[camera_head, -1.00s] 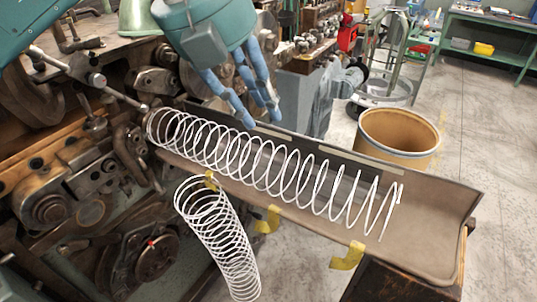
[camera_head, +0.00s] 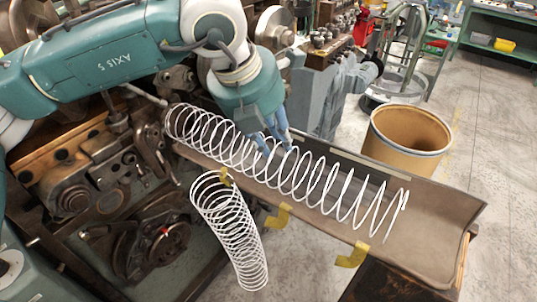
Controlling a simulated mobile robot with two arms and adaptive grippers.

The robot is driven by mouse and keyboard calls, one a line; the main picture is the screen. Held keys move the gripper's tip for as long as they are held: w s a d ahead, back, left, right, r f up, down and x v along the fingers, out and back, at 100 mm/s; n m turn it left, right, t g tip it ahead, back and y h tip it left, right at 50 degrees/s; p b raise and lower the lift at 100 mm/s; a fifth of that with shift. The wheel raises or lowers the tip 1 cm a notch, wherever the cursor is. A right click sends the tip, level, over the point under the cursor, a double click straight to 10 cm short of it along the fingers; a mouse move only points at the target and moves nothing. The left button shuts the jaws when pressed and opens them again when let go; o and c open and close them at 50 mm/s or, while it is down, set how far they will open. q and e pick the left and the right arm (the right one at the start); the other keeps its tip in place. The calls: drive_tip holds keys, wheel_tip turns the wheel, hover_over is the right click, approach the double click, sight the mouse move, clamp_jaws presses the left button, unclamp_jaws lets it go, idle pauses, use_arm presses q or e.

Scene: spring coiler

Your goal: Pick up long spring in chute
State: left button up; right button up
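A long white spring (camera_head: 345,195) lies lengthwise in the brown chute (camera_head: 440,222), its left end by the coiling machine. My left gripper (camera_head: 276,150) reaches down from above onto the left-middle part of this spring. Its blue fingers are at the coils, and their tips are partly hidden among them. I cannot tell whether the fingers are closed on the wire. A second white spring (camera_head: 235,232) hangs below the chute's front edge at the left. My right gripper is not in view.
The coiling machine (camera_head: 75,190) fills the left side. A brown fibre drum (camera_head: 408,140) stands behind the chute. Yellow tabs (camera_head: 352,255) stick out along the chute's front edge. A green workbench (camera_head: 505,45) is at the back right, with clear floor before it.

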use_arm(q)
drive_tip(key=shift+s, duration=0.1)
clamp_jaws()
drive_tip(key=shift+r, duration=0.15)
